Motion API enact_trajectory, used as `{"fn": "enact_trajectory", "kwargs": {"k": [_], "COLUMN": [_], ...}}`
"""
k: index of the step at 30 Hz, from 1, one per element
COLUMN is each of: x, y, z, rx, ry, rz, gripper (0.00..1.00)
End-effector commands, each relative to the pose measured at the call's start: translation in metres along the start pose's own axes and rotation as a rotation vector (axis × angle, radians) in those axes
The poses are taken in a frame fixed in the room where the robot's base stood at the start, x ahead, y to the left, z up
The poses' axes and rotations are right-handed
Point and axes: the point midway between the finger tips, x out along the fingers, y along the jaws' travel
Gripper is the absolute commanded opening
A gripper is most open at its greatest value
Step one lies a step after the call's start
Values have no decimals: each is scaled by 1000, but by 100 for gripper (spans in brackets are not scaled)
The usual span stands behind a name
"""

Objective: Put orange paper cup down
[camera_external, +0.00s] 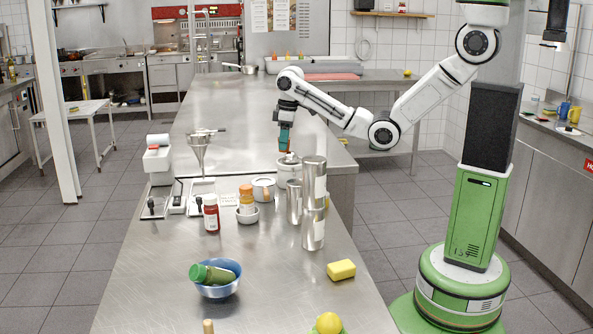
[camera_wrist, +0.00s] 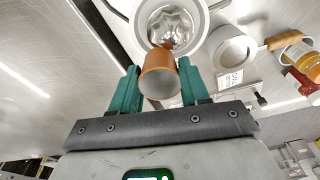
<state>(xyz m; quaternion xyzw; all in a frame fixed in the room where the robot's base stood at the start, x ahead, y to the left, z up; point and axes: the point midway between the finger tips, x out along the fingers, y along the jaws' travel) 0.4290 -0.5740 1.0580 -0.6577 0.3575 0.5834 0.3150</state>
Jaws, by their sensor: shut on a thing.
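The orange paper cup (camera_wrist: 158,82) sits between the two teal fingers of my gripper (camera_wrist: 160,78) in the wrist view, and the fingers are shut on it. In the external view my gripper (camera_external: 285,136) points down over the steel counter, behind the tall steel cylinders. Only a small orange patch of the cup (camera_external: 283,146) shows there, at the fingertips. The cup's far end overlaps a round white pot with a shiny inside (camera_wrist: 190,8) in the wrist view; I cannot tell whether they touch.
Near the gripper stand a lidded pot (camera_external: 288,168), a white canister (camera_external: 263,188) and tall steel cylinders (camera_external: 313,205). Sauce bottles (camera_external: 211,214), a blue bowl (camera_external: 217,290) and a yellow sponge (camera_external: 341,270) are nearer the camera. The counter behind (camera_external: 235,100) has wide bare room.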

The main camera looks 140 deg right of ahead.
Motion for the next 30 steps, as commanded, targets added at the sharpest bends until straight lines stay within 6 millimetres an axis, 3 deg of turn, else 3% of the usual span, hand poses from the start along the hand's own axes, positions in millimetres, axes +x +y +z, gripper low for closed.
{"fn": "enact_trajectory", "kwargs": {"k": [11,15,21,30], "x": [26,49,74,87], "y": [-3,-5,-6,-7], "z": [-45,-58,-69,-81], "rx": [-2,-2,-2,-2], "ry": [-3,-5,1,0], "rz": [1,1,1,0], "gripper": [15,15,15,15]}}
